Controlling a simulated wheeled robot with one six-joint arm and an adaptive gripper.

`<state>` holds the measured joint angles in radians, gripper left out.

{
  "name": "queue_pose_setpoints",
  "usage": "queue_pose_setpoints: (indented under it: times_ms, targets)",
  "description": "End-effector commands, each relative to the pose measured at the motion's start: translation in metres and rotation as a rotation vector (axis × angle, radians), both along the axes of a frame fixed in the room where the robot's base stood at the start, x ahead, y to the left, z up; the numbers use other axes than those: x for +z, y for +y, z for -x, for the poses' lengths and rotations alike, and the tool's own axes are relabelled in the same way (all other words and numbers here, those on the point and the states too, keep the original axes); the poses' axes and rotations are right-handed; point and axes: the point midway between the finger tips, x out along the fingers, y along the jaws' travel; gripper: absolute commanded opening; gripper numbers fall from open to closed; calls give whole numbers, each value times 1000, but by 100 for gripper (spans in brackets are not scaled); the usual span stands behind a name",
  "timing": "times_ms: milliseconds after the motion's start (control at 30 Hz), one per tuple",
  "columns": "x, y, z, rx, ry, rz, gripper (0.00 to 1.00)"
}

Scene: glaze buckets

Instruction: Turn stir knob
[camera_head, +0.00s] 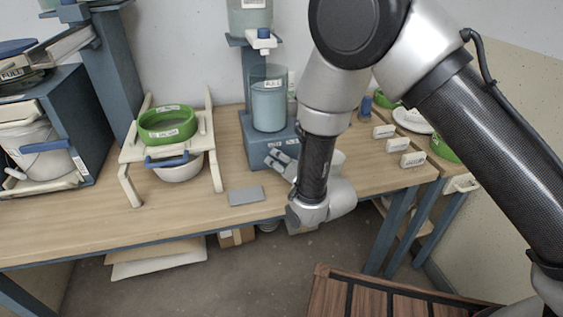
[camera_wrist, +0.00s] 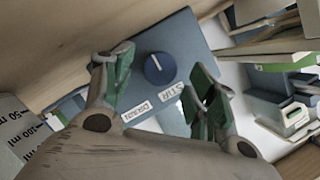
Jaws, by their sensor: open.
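The stir knob (camera_wrist: 160,68) is a round blue dial with a white line on its face. It sits on a blue-grey panel (camera_wrist: 185,38) beside a label reading STIR (camera_wrist: 171,92) in the wrist view. A second label (camera_wrist: 136,112) is next to it, perhaps reading DRAIN. My gripper (camera_wrist: 163,72) is open and empty, its green-padded fingers on either side of the knob in the picture. I cannot tell whether they touch it. In the head view, my gripper (camera_head: 282,163) is in front of the blue-grey mixer base (camera_head: 257,150), and the knob is hidden there.
A blue-grey cylinder (camera_head: 268,103) stands on the base. A green ring sieve (camera_head: 167,122) sits on a cream stand over a white bowl (camera_head: 180,171) to the left. A grey plate (camera_head: 246,195) lies on the wooden table (camera_head: 80,225). Small labelled blocks (camera_head: 397,145) stand to the right.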

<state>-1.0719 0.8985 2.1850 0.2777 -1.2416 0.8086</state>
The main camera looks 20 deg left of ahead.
Motion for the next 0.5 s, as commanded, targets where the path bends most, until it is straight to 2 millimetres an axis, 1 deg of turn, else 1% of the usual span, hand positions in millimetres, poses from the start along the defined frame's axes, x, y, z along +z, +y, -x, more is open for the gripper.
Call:
queue_pose_setpoints:
  times_ms: [33, 167, 400, 433, 500]
  targets:
    - [-2, 4, -4, -1, -1, -1, 58]
    - [-4, 9, -10, -1, 1, 1, 58]
    - [-4, 10, -11, -1, 0, 1, 58]
    - [-4, 10, -11, -1, 0, 1, 56]
    - [-4, 10, -11, -1, 0, 1, 43]
